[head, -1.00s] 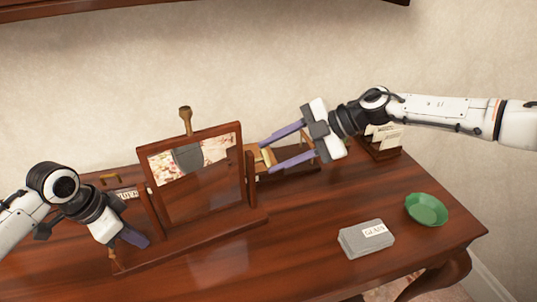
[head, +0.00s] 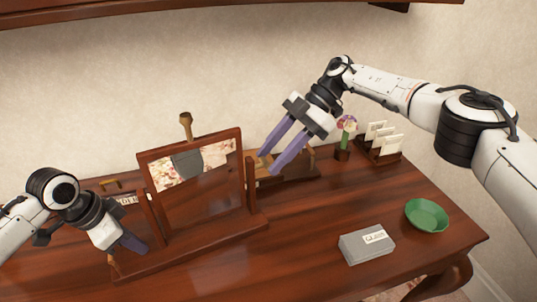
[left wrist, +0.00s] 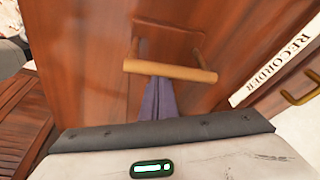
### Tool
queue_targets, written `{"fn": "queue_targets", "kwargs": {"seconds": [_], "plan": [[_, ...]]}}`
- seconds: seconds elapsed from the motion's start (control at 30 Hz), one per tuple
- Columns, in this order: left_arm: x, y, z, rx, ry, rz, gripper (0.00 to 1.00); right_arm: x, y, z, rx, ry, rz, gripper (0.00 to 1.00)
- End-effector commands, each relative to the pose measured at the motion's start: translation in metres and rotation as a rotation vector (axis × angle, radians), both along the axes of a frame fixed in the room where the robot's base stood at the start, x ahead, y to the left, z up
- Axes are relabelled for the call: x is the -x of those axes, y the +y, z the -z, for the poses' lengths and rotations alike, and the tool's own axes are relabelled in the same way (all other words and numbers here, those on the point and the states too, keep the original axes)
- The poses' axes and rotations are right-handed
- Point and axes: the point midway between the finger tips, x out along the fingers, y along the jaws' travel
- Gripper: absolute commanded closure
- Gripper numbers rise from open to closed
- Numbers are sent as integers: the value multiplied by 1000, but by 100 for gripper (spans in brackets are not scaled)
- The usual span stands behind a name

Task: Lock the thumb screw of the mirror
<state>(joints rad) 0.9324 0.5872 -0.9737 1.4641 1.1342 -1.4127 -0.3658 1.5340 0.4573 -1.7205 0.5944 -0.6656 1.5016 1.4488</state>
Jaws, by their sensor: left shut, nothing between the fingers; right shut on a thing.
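The mirror (head: 205,205) stands in a reddish wood frame between two posts on the desk. It reflects a patterned patch and a grey shape. A small brass-coloured piece, apparently the thumb screw (head: 262,154), shows by the right post (head: 250,188); the fingers partly hide it. My right gripper (head: 268,162) is shut on it, its purple fingers slanting down from the upper right. My left gripper (head: 137,243) is shut and empty by the mirror's left side. In the left wrist view its closed fingers (left wrist: 158,100) are below a brass-coloured bar handle (left wrist: 170,70) on a wood panel.
A white RECORDER label (left wrist: 275,68) is beside the panel. A flower pot (head: 343,154) and letter rack (head: 378,153) stand behind right. A grey box (head: 367,248) and green bowl (head: 427,215) are at right. The desk middle in front is clear.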

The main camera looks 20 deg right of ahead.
Motion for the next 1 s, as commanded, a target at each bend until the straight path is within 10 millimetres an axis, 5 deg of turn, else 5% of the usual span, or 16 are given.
{"fn": "queue_targets", "kwargs": {"seconds": [0.6,0.63,0.7,1.0], "plan": [[5,0,7,-7,15,4,100,2,1,1,2,35,-1,82],[5,0,7,-7,15,4,100,2,1,1,2,35,-1,54],[5,0,7,-7,15,4,100,2,1,1,2,33,-1,43],[5,0,7,-7,15,4,100,1,0,0,2,30,1,41]]}}
